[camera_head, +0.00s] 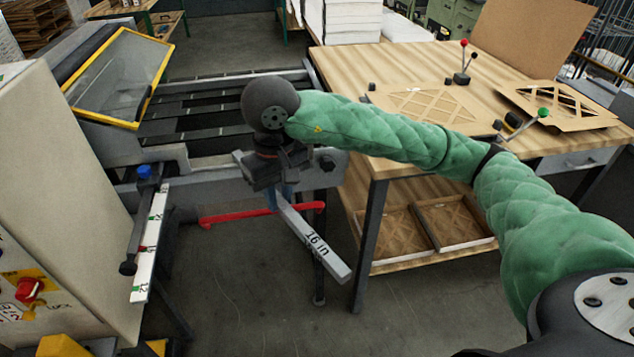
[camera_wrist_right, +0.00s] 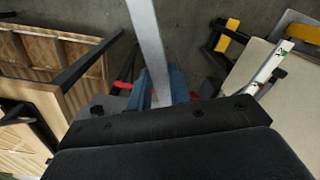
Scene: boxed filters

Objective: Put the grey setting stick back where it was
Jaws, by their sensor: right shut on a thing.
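The grey setting stick (camera_head: 316,243), marked "16 in", hangs in the air in front of the machine's rail. It slants down to the right. My right gripper (camera_head: 278,196) is shut on its upper end; the fingertips are partly hidden under the wrist. In the right wrist view the stick (camera_wrist_right: 150,45) runs up and away from between the blue fingers (camera_wrist_right: 163,88). My left gripper is not in view.
A red bar (camera_head: 262,214) passes behind the stick. A white ruler rail (camera_head: 150,240) with a blue knob (camera_head: 145,172) is at left, beside the grey cabinet (camera_head: 50,190). A wooden table (camera_head: 420,70) with cardboard frames stands at right. Open floor lies below the stick.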

